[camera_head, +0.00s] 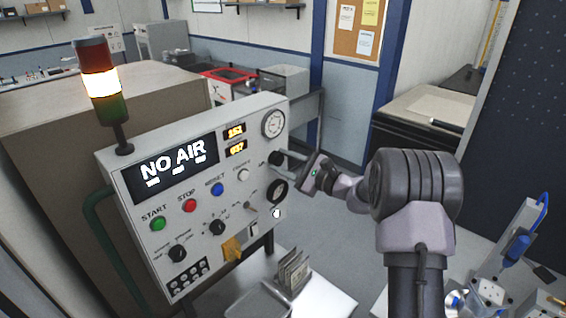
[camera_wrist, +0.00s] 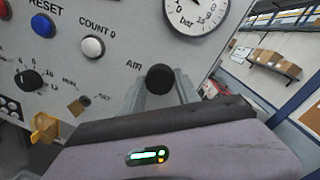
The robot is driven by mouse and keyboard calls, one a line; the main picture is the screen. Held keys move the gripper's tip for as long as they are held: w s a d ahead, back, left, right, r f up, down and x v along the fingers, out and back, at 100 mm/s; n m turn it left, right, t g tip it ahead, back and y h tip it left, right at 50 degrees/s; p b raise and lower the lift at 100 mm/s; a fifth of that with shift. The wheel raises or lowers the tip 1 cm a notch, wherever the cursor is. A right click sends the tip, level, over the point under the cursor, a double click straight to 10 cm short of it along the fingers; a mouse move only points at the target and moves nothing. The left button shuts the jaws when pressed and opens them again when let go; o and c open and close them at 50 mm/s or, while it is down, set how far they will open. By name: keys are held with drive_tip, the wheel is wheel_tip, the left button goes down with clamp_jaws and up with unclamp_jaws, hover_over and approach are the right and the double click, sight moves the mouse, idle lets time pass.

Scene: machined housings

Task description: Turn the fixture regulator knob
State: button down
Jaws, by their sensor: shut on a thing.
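The regulator knob (camera_wrist: 160,79) is round and black, marked AIR, below the pressure gauge on the grey panel. In the head view the knob (camera_head: 275,158) sits at the panel's right side, partly hidden by my gripper (camera_head: 286,160). My gripper reaches it from the right, and its fingers are closed on the knob. In the wrist view my gripper's grey fingers (camera_wrist: 160,90) stand on either side of the knob. The pressure gauge (camera_head: 273,123) has a white dial marked bar; its needle is too small to read surely.
The panel's display (camera_head: 171,168) reads NO AIR. The stack light (camera_head: 99,80) glows in its middle section. Push buttons, such as the blue RESET (camera_head: 217,188), and a black selector (camera_wrist: 28,80) lie to the left. A metal tray with upright plates (camera_head: 294,270) stands below the panel.

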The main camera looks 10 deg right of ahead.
drive_tip(key=m, duration=0.4)
drive_tip(key=shift+f+m, duration=0.1)
drive_tip(key=shift+m, duration=0.2)
drive_tip(key=m+t, duration=0.1)
drive_tip(key=m, duration=0.3)
drive_tip(key=shift+m+p, duration=0.35)
drive_tip(key=shift+m, duration=0.05)
drive_tip(key=m+p, duration=0.2)
drive_tip(key=m, duration=0.2)
drive_tip(key=shift+m+t, duration=0.3)
drive_tip(key=shift+m, duration=0.1)
drive_tip(key=shift+m+t+h+p, duration=0.35)
drive_tip(key=shift+m+p, duration=0.7)
drive_tip(key=shift+m, duration=0.95)
drive_tip(key=c, duration=0.9)
unclamp_jaws()
